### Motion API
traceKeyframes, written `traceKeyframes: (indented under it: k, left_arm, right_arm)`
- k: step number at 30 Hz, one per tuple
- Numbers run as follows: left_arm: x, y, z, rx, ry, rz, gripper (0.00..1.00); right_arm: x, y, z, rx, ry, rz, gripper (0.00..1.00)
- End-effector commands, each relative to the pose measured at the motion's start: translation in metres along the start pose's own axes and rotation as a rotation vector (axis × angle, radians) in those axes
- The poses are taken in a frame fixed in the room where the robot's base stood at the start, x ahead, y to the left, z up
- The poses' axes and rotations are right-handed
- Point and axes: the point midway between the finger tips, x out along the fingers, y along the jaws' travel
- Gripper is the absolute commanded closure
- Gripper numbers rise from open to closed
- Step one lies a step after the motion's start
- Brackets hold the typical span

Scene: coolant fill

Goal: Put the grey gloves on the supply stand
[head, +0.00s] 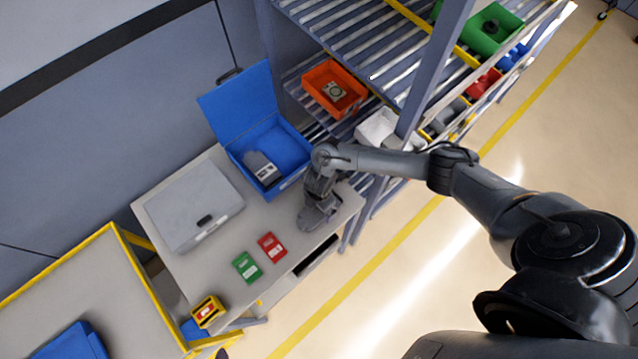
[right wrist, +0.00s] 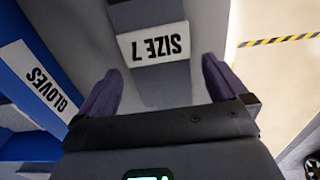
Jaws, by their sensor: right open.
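A grey glove bundle with a white SIZE 7 band (right wrist: 158,46) lies between and ahead of my right gripper's fingertips in the right wrist view. My right gripper (right wrist: 158,85) is open, one finger on each side, with no clear contact. In the head view, my right gripper (head: 318,212) is low over the right end of a grey-topped stand (head: 215,258), hiding most of what is under it. The open blue box (head: 290,188) beside it holds a dark bundle with a pale label (head: 262,168). The box's GLOVES label (right wrist: 40,80) shows in the wrist view. My left gripper is out of view.
A grey case (head: 190,205) and red (head: 272,247) and green (head: 247,266) cards lie on the stand. A yellow device (head: 208,312) is at its front corner. A rack with an orange bin (head: 335,88) and a white bin (head: 378,128) stands behind. Bare top remains around the cards.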

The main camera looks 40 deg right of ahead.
Motion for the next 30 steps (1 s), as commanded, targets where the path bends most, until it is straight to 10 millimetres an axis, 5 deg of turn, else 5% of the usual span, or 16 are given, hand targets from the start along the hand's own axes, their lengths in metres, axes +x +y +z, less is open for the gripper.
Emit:
traceKeyframes:
  k: [15, 21, 26, 30]
  left_arm:
    - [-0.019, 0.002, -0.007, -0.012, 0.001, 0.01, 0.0]
    - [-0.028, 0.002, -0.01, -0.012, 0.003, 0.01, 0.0]
    - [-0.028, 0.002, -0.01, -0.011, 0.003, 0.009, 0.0]
    - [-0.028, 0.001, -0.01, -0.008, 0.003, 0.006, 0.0]
  right_arm:
    - [-0.093, 0.002, 0.001, -0.002, -0.003, 0.004, 0.0]
    - [-0.106, -0.001, -0.006, -0.004, 0.009, 0.01, 0.0]
    - [-0.103, -0.007, -0.056, -0.014, 0.096, 0.084, 0.0]
    - [-0.112, -0.016, -0.132, 0.039, 0.243, 0.219, 0.0]
